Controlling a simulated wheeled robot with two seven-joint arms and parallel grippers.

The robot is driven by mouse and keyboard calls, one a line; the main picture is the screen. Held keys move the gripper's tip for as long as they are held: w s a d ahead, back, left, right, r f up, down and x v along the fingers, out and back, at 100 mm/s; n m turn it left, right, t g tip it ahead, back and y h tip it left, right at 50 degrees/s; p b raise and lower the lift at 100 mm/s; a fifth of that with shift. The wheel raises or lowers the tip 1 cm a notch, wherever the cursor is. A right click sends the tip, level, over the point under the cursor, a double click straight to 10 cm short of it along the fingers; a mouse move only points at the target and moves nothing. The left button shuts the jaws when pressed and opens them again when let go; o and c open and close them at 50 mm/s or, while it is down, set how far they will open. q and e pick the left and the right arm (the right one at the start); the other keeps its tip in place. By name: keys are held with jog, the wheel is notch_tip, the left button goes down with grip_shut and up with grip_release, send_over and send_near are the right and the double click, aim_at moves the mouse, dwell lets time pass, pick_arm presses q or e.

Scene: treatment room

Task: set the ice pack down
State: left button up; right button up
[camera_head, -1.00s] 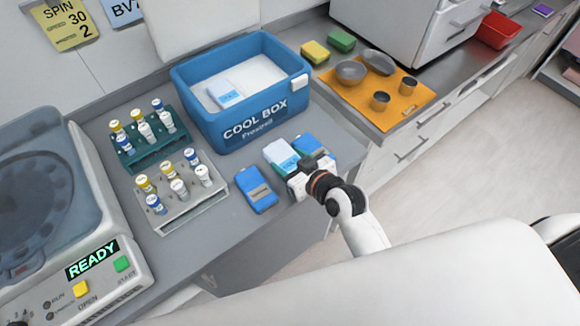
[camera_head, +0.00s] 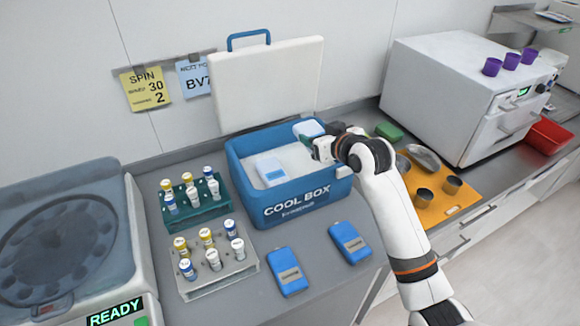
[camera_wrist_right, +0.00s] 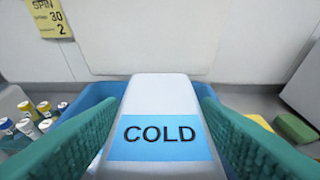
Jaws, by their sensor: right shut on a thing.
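My right gripper (camera_head: 325,146) is shut on an ice pack (camera_head: 307,130), white with a light blue band, at the right side of the blue cool box (camera_head: 292,208). In the right wrist view the ice pack (camera_wrist_right: 160,120) reads COLD and sits between the two green fingers, with the blue box behind and below it. The gripper partly hides the pack in the head view. A second white and blue pack (camera_head: 271,172) lies inside the box on the white filling. Two blue packs (camera_head: 287,271) (camera_head: 349,243) lie on the counter in front. My left gripper is not in view.
The box's white lid (camera_head: 268,85) stands upright behind it. Two tube racks (camera_head: 218,276) (camera_head: 195,212) stand left of the box, beside a centrifuge (camera_head: 65,230). An orange mat (camera_head: 432,203) with metal bowls lies to the right.

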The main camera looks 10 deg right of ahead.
aim_at(322, 127)
jog(key=w+r, duration=0.1)
jog(key=w+d+r, duration=0.1)
jog(key=w+r, duration=0.2)
jog(key=shift+w+d, duration=0.1)
jog(key=shift+d, duration=0.2)
jog(key=shift+w+f+p, duration=0.1)
jog(key=shift+f+p, duration=0.2)
jog(key=shift+p, duration=0.1)
notch_tip(322, 127, down, 9)
jog(key=p, duration=0.2)
jog(key=shift+f+b, duration=0.3)
jog(key=shift+f, duration=0.3)
jog(key=o, duration=1.1)
